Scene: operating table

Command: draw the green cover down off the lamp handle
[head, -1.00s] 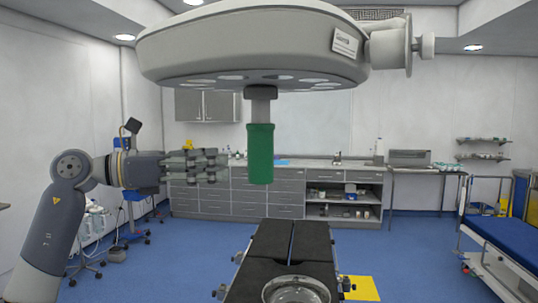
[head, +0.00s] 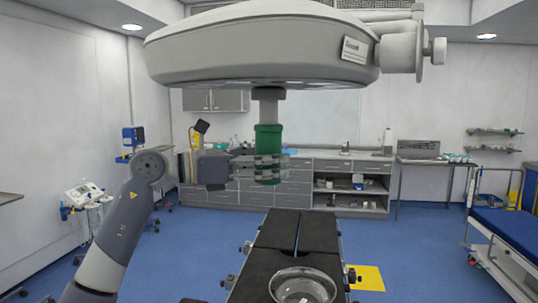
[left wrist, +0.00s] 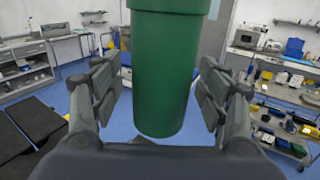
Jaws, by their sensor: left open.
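The green cover (head: 268,138) is a cylinder hanging upright on the lamp handle (head: 268,107) under the big surgical lamp (head: 262,50). My left gripper (head: 268,168) is open, level with the cover's lower part, and its fingers overlap it in the head view. In the left wrist view the cover (left wrist: 168,75) stands between the two open fingers, with a visible gap on each side. The cover's lower end shows between the fingers there. My right gripper is in neither view.
The black operating table (head: 290,245) with a metal bowl (head: 302,285) is below the lamp. Grey cabinets (head: 230,195) line the back wall. A blue bed (head: 510,225) stands at the right. The air around the cover is otherwise clear.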

